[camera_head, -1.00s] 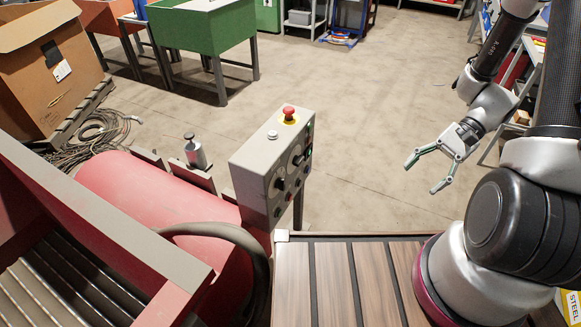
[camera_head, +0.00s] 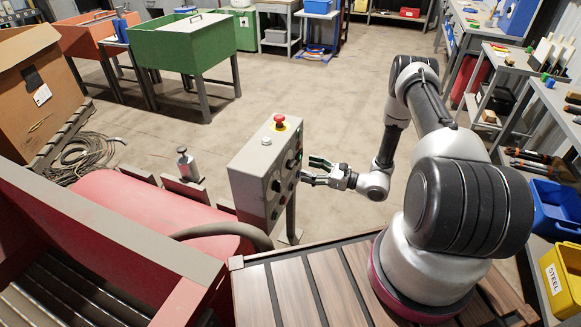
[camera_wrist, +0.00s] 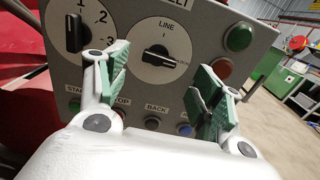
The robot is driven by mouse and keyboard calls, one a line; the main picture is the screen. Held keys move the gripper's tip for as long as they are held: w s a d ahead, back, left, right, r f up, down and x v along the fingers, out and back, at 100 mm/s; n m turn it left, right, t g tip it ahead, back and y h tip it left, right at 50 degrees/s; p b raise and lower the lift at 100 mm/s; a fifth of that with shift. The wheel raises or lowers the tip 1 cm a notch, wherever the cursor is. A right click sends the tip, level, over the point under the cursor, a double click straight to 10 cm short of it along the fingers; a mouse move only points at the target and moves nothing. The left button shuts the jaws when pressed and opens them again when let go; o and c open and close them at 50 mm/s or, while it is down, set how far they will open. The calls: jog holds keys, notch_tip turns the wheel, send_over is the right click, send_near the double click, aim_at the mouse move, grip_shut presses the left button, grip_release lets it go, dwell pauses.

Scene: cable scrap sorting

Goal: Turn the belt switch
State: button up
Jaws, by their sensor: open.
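A grey control box (camera_head: 263,176) stands on a post beside the red machine, with a red emergency button on top. In the wrist view its panel (camera_wrist: 205,28) faces me under a partly cut-off label ending in "LT". A black rotary switch (camera_wrist: 158,57) sits on a white dial marked "LINE", its handle roughly level. A second black switch (camera_wrist: 74,31) on a numbered dial is at upper left, its handle upright. My gripper (camera_head: 315,170) is open in front of the panel. In the wrist view its green-padded fingers (camera_wrist: 163,92) stand apart, below and to either side of the LINE switch, holding nothing.
Green and red lamps or buttons (camera_wrist: 239,37) are at the panel's right, with a labelled button row below the dials. The red machine (camera_head: 125,200) is left of the box. A green bin table (camera_head: 185,45) stands behind. Open floor (camera_head: 320,90) lies behind the box.

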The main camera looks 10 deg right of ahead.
aim_at(294, 165)
jog(key=x, duration=0.6)
jog(key=shift+w, duration=0.1)
jog(key=c, duration=1)
